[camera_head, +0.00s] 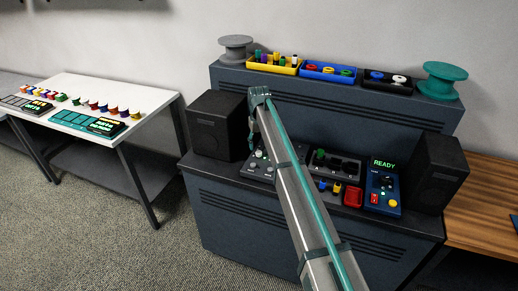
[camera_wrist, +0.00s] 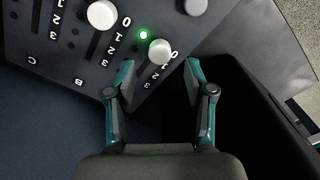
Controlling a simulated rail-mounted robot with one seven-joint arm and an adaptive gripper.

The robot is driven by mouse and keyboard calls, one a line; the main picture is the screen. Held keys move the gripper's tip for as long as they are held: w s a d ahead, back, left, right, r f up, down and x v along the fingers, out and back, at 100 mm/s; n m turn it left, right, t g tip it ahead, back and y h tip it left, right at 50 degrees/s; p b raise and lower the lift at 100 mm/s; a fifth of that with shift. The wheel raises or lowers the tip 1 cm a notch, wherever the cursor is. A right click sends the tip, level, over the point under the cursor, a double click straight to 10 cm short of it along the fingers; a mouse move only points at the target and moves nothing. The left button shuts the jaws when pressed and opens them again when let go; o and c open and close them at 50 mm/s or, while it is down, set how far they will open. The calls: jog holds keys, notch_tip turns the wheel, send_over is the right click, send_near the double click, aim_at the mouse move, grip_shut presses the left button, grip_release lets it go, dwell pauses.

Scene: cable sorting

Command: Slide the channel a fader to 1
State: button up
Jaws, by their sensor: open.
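In the wrist view the dark fader panel (camera_wrist: 60,40) appears upside down, with printed 0 to 3 scales and the letters B and C. The rightmost fader's round white cap (camera_wrist: 160,50) sits beside its 0 mark, near a lit green light (camera_wrist: 143,35). Its letter cannot be seen. My gripper (camera_wrist: 158,66) is open, one finger on each side of this cap, with visible gaps. Whether the fingertips reach cap height is unclear. The neighbouring fader's white cap (camera_wrist: 102,14) is also by 0. In the head view my arm partly hides the panel (camera_head: 258,168).
A black speaker (camera_head: 216,125) stands left of the panel; its dark body borders my gripper in the wrist view (camera_wrist: 245,110). Right of the panel are another console (camera_head: 333,166), a red block (camera_head: 353,196), a blue READY device (camera_head: 383,190) and a second speaker (camera_head: 438,172).

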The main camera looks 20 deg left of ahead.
aim_at(259, 152)
jog(key=shift+f+p, duration=0.4)
jog(key=shift+f, duration=1.55)
grip_shut()
